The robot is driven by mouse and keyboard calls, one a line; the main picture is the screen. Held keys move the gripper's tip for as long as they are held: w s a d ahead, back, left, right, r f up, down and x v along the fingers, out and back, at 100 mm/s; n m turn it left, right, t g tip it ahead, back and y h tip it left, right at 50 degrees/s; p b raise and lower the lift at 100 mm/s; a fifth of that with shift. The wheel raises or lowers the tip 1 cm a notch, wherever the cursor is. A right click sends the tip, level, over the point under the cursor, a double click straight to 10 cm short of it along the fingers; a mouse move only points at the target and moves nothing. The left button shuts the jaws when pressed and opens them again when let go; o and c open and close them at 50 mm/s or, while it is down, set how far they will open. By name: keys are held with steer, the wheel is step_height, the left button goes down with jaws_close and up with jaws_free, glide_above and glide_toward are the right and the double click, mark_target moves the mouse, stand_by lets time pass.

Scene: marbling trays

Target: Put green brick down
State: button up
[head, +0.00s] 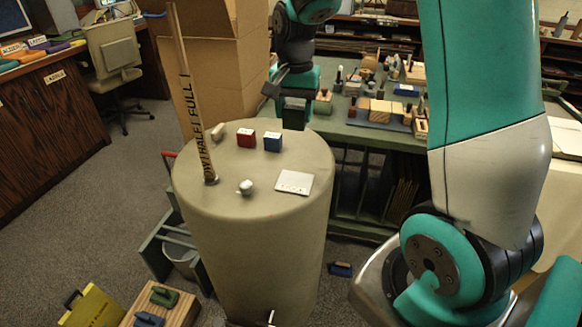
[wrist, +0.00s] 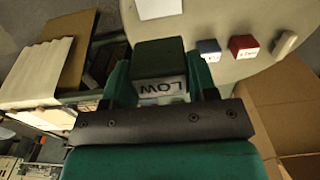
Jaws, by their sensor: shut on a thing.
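The green brick (wrist: 161,58) has a dark green top and a pale side marked "LOW". My gripper (wrist: 161,80) is shut on it, with a finger on each side. In the head view my gripper (head: 293,92) hangs down at the back right edge of the pale drum (head: 255,250). The brick (head: 293,113) is dark below the fingers there; its contact with the drum top cannot be told. A red brick (head: 245,137) and a blue brick (head: 273,141) stand side by side on the drum; both show in the wrist view.
The drum top also bears a white card (head: 294,183), a small white knob (head: 245,187), a beige piece (head: 218,131) and an upright marked stick (head: 190,110). Its middle is clear. A cardboard box (head: 205,60) and a green workbench (head: 360,133) stand behind.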

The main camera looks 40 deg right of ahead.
mark_target(296, 126)
steer(key=f, duration=1.5)
steer(key=shift+d+f, duration=0.2)
steer(key=shift+f, duration=0.15)
steer(key=o, duration=0.9)
steer(key=shift+f, duration=0.1)
step_height(296, 126, up, 12)
steer(key=shift+f, duration=0.15)
steer(key=s+a+r+n+y, duration=0.1)
steer(key=s+a+r+n, duration=0.2)
steer(key=s+a+n, duration=0.2)
steer(key=s+a+r+n+y, duration=0.1)
steer(key=s+a+r+n, duration=0.2)
steer(key=s+a+n, duration=0.3)
steer(key=s+a+r+n+y, duration=0.2)
steer(key=s+a+n, duration=0.4)
steer(key=s+a, duration=0.5)
steer(key=shift+s+a+r, duration=0.1)
steer(key=shift+a+r, duration=0.15)
steer(key=shift+r, duration=0.3)
